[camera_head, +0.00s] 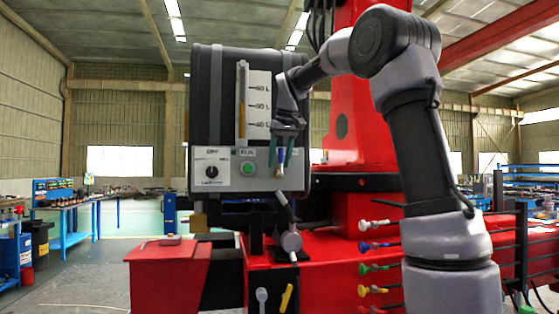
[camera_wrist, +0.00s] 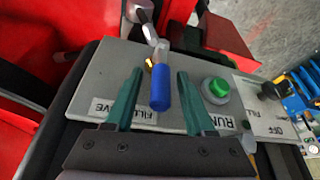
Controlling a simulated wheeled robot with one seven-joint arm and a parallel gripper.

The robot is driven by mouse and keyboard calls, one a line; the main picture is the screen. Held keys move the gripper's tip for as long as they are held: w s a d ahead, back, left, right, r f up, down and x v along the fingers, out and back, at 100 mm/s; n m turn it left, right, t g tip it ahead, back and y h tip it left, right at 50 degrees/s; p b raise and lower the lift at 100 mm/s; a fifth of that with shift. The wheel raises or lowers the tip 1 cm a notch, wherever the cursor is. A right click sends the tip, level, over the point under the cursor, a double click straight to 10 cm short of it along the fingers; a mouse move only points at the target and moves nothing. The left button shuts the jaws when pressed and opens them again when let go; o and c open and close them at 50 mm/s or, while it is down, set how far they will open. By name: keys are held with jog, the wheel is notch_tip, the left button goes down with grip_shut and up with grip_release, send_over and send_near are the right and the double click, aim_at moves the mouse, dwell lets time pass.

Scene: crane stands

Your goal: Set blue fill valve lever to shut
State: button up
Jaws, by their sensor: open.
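The fill valve lever has a blue grip (camera_wrist: 160,88) with a brass-coloured end, beside the FILL VALVE label on a grey panel (camera_wrist: 110,68). In the head view the lever (camera_head: 281,156) shows at the panel's right side, below my fingers, with its brass end pointing down. My gripper (camera_wrist: 160,74) has two green fingers, one on each side of the blue grip, with a visible gap on both sides. In the head view my gripper (camera_head: 284,143) points down at the lever and partly hides its upper end. The valve body behind the lever is hidden.
A green button (camera_head: 248,168) and a black knob (camera_head: 211,171) sit left of the lever. A level gauge (camera_head: 242,105) stands above the panel. A grey metal lever (camera_head: 282,199) rises just below the blue one. Several coloured handles line the red frame at right.

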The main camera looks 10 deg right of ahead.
grip_shut()
dwell(1.3)
